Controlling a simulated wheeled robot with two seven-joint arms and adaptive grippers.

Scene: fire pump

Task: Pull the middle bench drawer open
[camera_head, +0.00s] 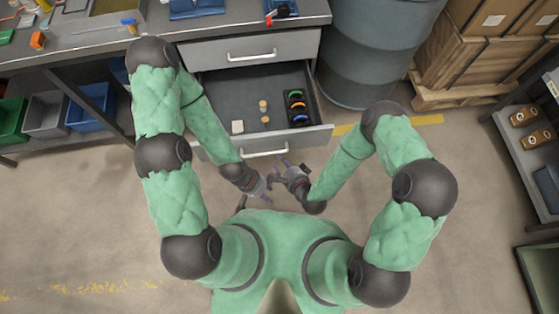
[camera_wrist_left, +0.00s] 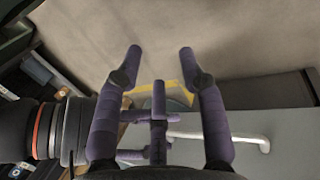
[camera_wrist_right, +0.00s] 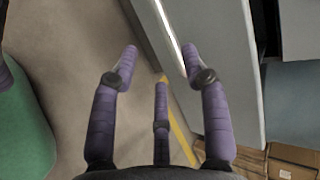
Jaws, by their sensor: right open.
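The middle drawer (camera_head: 230,88) is pulled out from the grey bench below a shut top drawer (camera_head: 285,44). Its grey front carries a pale bar handle (camera_head: 265,153). My left gripper (camera_head: 261,186) is in front of the drawer front, apart from the handle. In the left wrist view its fingers (camera_wrist_left: 160,55) are spread and empty, with a pale handle (camera_wrist_left: 220,136) on a grey front at lower right. My right gripper (camera_head: 288,170) is just in front of the drawer front, beside the left one. In the right wrist view its fingers (camera_wrist_right: 158,55) are spread and empty, beside a grey panel (camera_wrist_right: 225,65).
The drawer holds a black tray (camera_head: 297,108) with coloured rings, small tan cylinders (camera_head: 263,106) and a pale block (camera_head: 237,127). A blue-grey barrel (camera_head: 370,50) stands right of the bench, with wooden crates (camera_head: 470,60) beyond. Bins (camera_head: 92,108) sit at left. The floor in front is clear.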

